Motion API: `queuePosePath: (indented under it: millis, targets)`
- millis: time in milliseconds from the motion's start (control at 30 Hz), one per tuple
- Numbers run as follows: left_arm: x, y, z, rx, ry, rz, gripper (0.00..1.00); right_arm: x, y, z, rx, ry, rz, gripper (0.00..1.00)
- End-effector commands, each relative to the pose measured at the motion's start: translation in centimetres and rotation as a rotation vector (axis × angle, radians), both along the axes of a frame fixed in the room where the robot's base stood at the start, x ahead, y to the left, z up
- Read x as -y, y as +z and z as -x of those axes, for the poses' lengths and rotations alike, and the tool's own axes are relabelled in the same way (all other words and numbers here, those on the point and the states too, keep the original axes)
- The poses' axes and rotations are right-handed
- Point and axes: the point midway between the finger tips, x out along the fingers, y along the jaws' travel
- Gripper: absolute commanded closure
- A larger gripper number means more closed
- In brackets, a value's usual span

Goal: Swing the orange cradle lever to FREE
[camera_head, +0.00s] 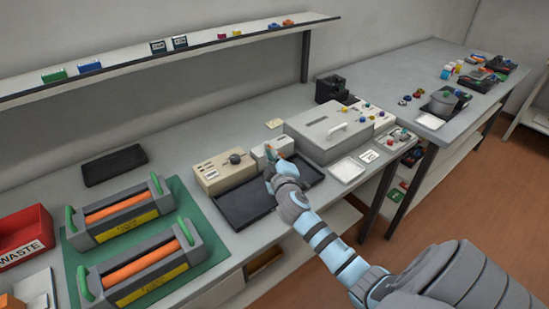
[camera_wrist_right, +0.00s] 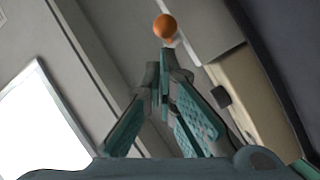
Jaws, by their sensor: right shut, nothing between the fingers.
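The orange ball knob of the cradle lever (camera_wrist_right: 165,26) shows in the right wrist view, just beyond my fingertips. A short pale stem shows under it, and the rest of the lever is hidden. My right gripper (camera_wrist_right: 163,75) is shut and empty, its teal-padded fingers together, with the tips close to the knob; I cannot tell whether they touch it. In the head view my right gripper (camera_head: 272,157) is at a small white box (camera_head: 284,144) on the bench and covers part of it. No FREE marking is readable. My left gripper is not in view.
A beige box with a dark knob (camera_head: 224,172) stands left of my right gripper, a black tray (camera_head: 242,209) in front. A large grey lidded unit (camera_head: 310,145) stands close on the right. Two orange-roller cartridges lie on a green mat (camera_head: 180,189). A shelf (camera_head: 190,52) runs above.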

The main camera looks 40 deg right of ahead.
Motion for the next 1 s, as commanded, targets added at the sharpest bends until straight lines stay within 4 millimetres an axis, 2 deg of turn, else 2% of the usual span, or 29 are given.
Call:
queuePosePath:
  millis: [1000]
  targets:
    - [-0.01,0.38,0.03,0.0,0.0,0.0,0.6,1.01,-0.04,0.42,0.0,0.088,0.001,1.0]
